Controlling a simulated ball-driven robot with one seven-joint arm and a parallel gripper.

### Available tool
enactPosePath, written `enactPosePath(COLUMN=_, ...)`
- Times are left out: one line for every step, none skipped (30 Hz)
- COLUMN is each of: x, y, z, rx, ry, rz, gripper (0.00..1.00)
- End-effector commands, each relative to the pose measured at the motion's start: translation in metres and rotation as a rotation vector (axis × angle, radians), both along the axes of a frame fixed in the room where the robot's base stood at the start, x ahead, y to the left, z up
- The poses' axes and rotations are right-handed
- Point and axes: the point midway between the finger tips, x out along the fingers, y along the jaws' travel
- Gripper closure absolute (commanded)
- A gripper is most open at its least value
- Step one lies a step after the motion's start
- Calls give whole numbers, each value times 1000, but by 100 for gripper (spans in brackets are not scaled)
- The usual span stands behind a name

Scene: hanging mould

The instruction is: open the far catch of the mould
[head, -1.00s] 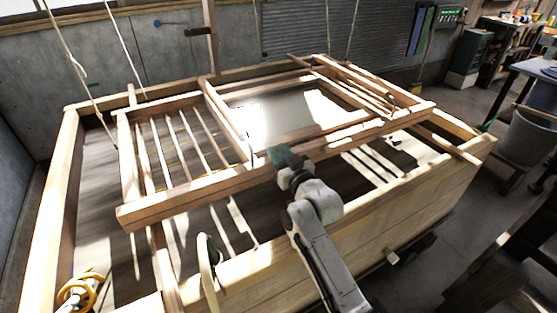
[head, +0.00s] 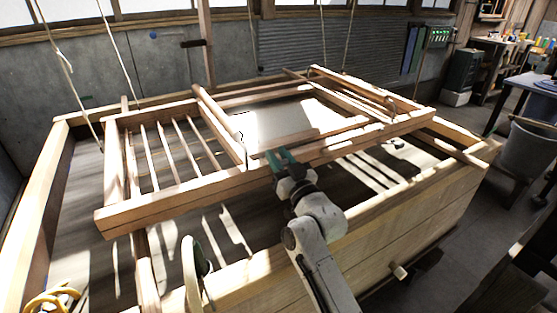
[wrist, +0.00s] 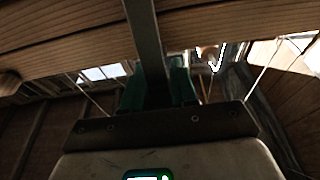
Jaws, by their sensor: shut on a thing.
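The mould (head: 180,188) is a wooden frame with slats, hanging on ropes over a wooden vat. My gripper (head: 282,158) has green fingers and sits at the mould's near rail, right of the slats. The wrist view shows the gripper (wrist: 158,82) shut on a narrow grey bar (wrist: 147,35), which runs up past a wooden beam. I cannot tell whether this bar is the far catch. A small metal fitting (head: 240,137) shows on the inner frame's left rail, and another small one (head: 391,101) on its right side. The fingers hide part of the near rail.
The vat (head: 440,210) surrounds the mould with thick wooden walls. Ropes (head: 113,55) rise from the mould's corners. A wooden post (head: 206,45) stands up behind the inner frame. A yellow coil (head: 52,300) lies at the lower left. A grey bin (head: 530,150) stands at the right.

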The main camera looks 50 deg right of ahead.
Motion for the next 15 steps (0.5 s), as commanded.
enactPosePath(x=0, y=0, z=-9, rx=8, ry=18, rz=2, gripper=100)
enactPosePath(x=0, y=0, z=-9, rx=8, ry=18, rz=2, gripper=100)
enactPosePath(x=0, y=0, z=-9, rx=8, ry=18, rz=2, gripper=70)
enactPosePath(x=0, y=0, z=-9, rx=8, ry=18, rz=2, gripper=68)
enactPosePath(x=0, y=0, z=-9, rx=8, ry=18, rz=2, gripper=65)
enactPosePath(x=0, y=0, z=-9, rx=7, ry=17, rz=2, gripper=61)
enactPosePath(x=0, y=0, z=-8, rx=7, ry=16, rz=2, gripper=58)
enactPosePath(x=0, y=0, z=-7, rx=7, ry=14, rz=2, gripper=55)
enactPosePath(x=0, y=0, z=-7, rx=5, ry=13, rz=2, gripper=55)
enactPosePath(x=0, y=0, z=-6, rx=5, ry=12, rz=2, gripper=55)
enactPosePath(x=0, y=0, z=-6, rx=5, ry=11, rz=1, gripper=55)
enactPosePath(x=0, y=0, z=-5, rx=5, ry=10, rz=1, gripper=55)
enactPosePath(x=0, y=0, z=-5, rx=5, ry=9, rz=1, gripper=55)
enactPosePath(x=0, y=0, z=-4, rx=5, ry=9, rz=1, gripper=55)
enactPosePath(x=0, y=0, z=-3, rx=3, ry=8, rz=0, gripper=55)
